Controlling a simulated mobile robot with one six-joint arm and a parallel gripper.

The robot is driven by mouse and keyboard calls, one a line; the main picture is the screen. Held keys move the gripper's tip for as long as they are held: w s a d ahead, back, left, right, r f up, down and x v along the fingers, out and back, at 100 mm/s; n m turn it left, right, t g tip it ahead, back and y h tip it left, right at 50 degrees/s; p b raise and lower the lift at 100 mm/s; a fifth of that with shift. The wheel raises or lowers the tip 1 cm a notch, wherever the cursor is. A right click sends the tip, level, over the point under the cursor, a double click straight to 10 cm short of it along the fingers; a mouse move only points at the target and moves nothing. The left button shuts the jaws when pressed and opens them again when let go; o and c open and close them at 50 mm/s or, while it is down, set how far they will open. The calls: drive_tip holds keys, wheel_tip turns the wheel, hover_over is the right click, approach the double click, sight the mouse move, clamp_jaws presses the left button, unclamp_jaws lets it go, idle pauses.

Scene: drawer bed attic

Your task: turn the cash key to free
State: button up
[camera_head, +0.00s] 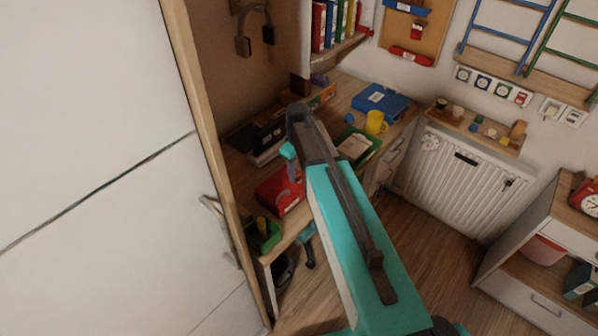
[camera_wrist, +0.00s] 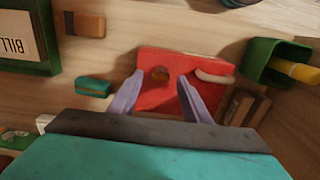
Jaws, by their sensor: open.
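The red cash box (camera_head: 277,193) lies on the desk, below and left of my arm in the head view. In the wrist view the red cash box (camera_wrist: 206,98) fills the middle, with a pale curved handle (camera_wrist: 215,77) at its right. A round brownish spot, perhaps the key or its lock (camera_wrist: 160,73), shows on the box between my fingers. I cannot tell which way it is turned. My gripper (camera_wrist: 160,78) is open, its two purple fingers apart over the box. In the head view my arm partly hides my gripper (camera_head: 295,173).
A green bin (camera_wrist: 262,60) with a yellow object stands right of the box in the wrist view. A teal item (camera_wrist: 93,87), a brown block (camera_wrist: 84,24) and a green tray marked BILL (camera_wrist: 52,62) lie left. A blue case (camera_head: 380,101) and yellow mug (camera_head: 375,122) stand farther back.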

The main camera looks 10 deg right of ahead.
drive_tip(key=shift+f, duration=0.65)
drive_tip(key=shift+c, duration=0.2)
